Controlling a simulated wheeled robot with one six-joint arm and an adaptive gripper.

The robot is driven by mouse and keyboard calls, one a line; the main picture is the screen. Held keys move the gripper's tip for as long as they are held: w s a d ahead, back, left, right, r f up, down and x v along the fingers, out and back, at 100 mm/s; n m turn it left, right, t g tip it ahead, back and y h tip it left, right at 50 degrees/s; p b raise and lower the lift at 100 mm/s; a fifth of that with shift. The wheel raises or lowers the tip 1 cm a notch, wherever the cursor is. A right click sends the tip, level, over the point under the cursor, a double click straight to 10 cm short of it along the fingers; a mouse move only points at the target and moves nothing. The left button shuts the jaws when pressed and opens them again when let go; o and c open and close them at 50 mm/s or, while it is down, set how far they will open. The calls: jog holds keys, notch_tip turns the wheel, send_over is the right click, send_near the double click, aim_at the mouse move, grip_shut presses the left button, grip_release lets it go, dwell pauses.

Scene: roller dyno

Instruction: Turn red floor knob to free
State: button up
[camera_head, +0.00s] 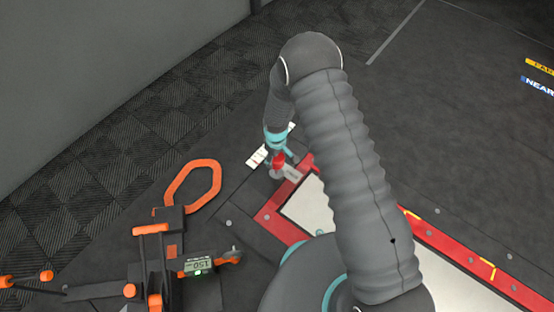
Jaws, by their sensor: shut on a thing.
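The red floor knob (278,159) is small in the head view, just left of the red frame's upper corner. My gripper (279,156) is down at the knob and shut on it, at the end of my grey sleeved arm. The teal wrist band shows just above. The fingers are small and partly overlap the knob, so its exact turn angle cannot be told. A white label strip (257,156) with dark and red marks lies on the floor beside the knob, partly hidden by my wrist.
A red frame (268,213) with a pale panel runs toward the lower right, partly hidden by my arm. An orange loop (193,186) and a device with a display reading 150 (197,265) are at lower left. A grey wall is at left.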

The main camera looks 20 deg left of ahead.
jog(key=m+b, duration=0.1)
jog(key=m, duration=0.1)
jog(key=m+b, duration=0.1)
jog(key=m, duration=0.2)
jog(key=shift+s+f+m, duration=0.2)
jog(key=shift+m, duration=0.1)
jog(key=m+b, duration=0.2)
jog(key=m, duration=0.3)
jog(key=shift+r, duration=0.1)
dwell(0.3)
jog(key=o, duration=1.2)
jog(key=shift+c, duration=0.2)
jog(key=shift+w, duration=0.1)
jog(key=shift+r, duration=0.1)
notch_tip(320, 180, up, 12)
